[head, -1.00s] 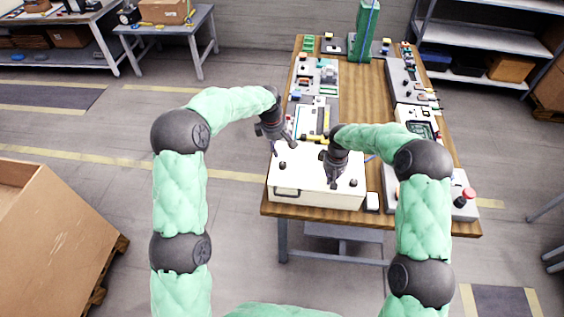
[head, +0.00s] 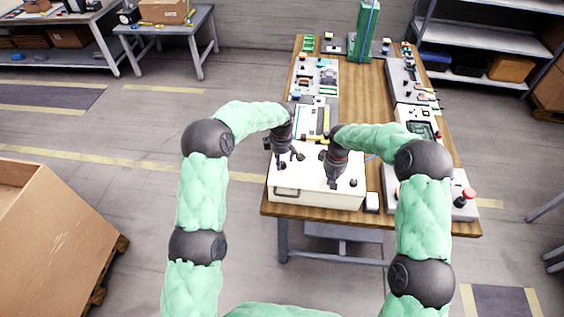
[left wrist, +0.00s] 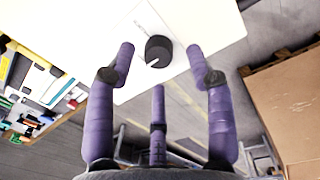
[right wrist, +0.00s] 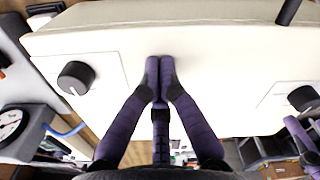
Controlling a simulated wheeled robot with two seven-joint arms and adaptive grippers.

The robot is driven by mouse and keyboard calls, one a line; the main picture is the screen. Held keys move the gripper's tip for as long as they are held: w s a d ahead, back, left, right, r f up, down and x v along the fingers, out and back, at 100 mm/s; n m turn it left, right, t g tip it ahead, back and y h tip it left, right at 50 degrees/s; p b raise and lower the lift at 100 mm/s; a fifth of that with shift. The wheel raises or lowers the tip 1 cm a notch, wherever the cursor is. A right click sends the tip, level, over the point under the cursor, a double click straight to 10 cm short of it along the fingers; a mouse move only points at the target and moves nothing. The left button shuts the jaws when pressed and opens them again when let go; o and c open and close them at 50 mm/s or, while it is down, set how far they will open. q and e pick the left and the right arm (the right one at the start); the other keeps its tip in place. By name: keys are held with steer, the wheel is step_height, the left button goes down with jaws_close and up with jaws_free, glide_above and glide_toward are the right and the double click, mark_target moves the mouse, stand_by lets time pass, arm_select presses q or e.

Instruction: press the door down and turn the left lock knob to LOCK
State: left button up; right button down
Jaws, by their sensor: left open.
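The door is the cream top panel (head: 310,180) of a box on the bench, and it also fills the right wrist view (right wrist: 215,70). The left lock knob (left wrist: 158,50) is black with a white pointer line. In the left wrist view it sits between the spread fingertips of my left gripper (head: 290,161), which is open with no visible grip on it. In the head view the gripper mostly hides that knob. My right gripper (right wrist: 159,62) has its fingers together, tips at the door surface between the two knobs; contact is not certain. The right knob (right wrist: 76,77) is black.
A dark handle (head: 287,190) is on the box's front face. Panels with parts (head: 320,75) stand behind. The bench's middle strip (head: 365,100) is clear.

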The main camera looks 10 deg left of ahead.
mark_target(283, 165)
arm_select(q)
steer(key=shift+f, duration=1.15)
arm_select(e)
steer(key=shift+f, duration=0.15)
steer(key=shift+s, duration=0.1)
arm_select(q)
jaws_close()
